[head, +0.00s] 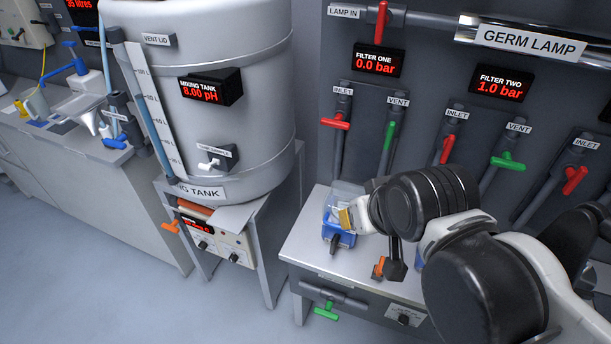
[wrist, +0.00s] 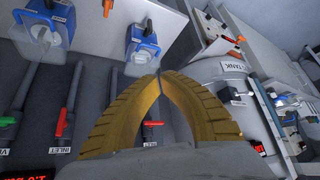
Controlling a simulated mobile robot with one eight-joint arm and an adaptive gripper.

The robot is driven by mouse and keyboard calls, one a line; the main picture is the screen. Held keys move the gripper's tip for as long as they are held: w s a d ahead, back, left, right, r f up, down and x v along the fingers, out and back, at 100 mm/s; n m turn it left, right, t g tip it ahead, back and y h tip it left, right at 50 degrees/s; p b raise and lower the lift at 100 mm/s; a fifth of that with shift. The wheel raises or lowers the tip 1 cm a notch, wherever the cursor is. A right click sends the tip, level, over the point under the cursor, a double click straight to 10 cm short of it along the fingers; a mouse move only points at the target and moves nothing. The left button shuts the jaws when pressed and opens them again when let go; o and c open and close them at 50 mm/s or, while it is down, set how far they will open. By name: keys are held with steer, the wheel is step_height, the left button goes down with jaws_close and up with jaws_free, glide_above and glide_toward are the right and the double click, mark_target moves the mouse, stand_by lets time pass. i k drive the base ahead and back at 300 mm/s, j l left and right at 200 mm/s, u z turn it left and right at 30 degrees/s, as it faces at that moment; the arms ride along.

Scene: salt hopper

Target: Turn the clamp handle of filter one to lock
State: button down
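Filter one, a blue-topped unit with a clear bowl (head: 340,238), stands on the white bench under the FILTER ONE display (head: 376,62), which reads 0.0 bar. It also shows upside down in the wrist view (wrist: 144,42). An orange handle (head: 379,266) sits on the bench to its front right, partly behind my arm; in the wrist view the orange handle (wrist: 107,8) is at the top edge. I cannot tell its lock state. My gripper (wrist: 156,76) has yellow fingers whose tips meet, with nothing seen between them. In the head view the gripper (head: 345,217) overlaps filter one; contact is unclear.
Red inlet handle (head: 335,123) and green vent handle (head: 389,135) stick out from the panel behind. A second blue filter (wrist: 42,28) stands beside filter one. The mixing tank (head: 215,120) stands to the left. A green handle (head: 326,311) is on the bench front.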

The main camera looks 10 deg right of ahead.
mark_target(335, 242)
steer(key=k+j+z, duration=0.2)
steer(key=k+j, duration=0.15)
steer(key=k+j+z, duration=0.2)
steer(key=k, duration=0.3)
steer(key=k+j+z, duration=0.2)
steer(key=k+j, duration=0.15)
steer(key=k, duration=0.15)
